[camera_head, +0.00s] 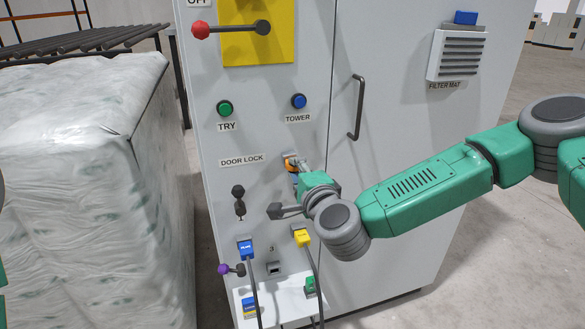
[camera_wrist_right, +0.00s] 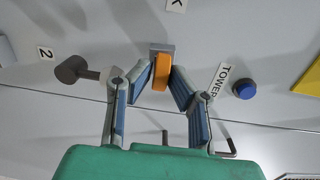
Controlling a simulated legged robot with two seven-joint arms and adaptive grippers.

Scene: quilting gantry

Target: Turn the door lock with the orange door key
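The orange door key (camera_head: 289,161) sits at the lock on the cabinet front, just right of the DOOR LOCK label (camera_head: 242,160). In the right wrist view the key (camera_wrist_right: 161,74) stands in a small grey lock block (camera_wrist_right: 163,47), with the two fingertips at its sides. My right gripper (camera_wrist_right: 162,77) appears closed on the key. In the head view the gripper (camera_head: 293,170) partly hides the key and lock. My left gripper is out of view; only a sliver of my left arm shows at the left edge.
Nearby on the cabinet are a dark knob (camera_head: 238,200), the green TRY button (camera_head: 224,108), the blue TOWER button (camera_head: 299,101) and a door handle (camera_head: 357,107). Blue (camera_head: 246,249) and yellow (camera_head: 301,237) plugs with cables are below. A wrapped bale (camera_head: 90,210) stands left.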

